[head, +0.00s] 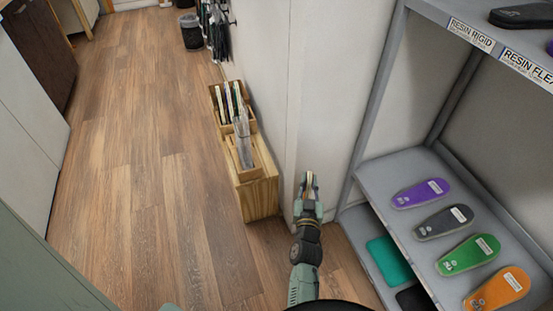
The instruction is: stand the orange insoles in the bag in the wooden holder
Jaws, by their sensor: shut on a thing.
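My gripper (309,181) is at the centre right, in front of the white wall panel, to the right of the wooden holder and apart from it. It is shut on a small, thin, pale tan thing between its fingertips. Too little of that thing shows to tell whether it is the bagged orange insoles. The wooden holder (262,187) stands against the wall. Its front section has a clear bag (243,143) with greyish contents standing in it. Several thin upright items (229,98) stand in its rear section.
The grey shelf unit (368,180) is close on the right of my arm. It bears purple (421,193), dark grey (443,222) and green (468,254) insoles, with a teal piece (390,260) lower down. A dark bin (191,33) stands far back. The wooden floor left of the holder is clear.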

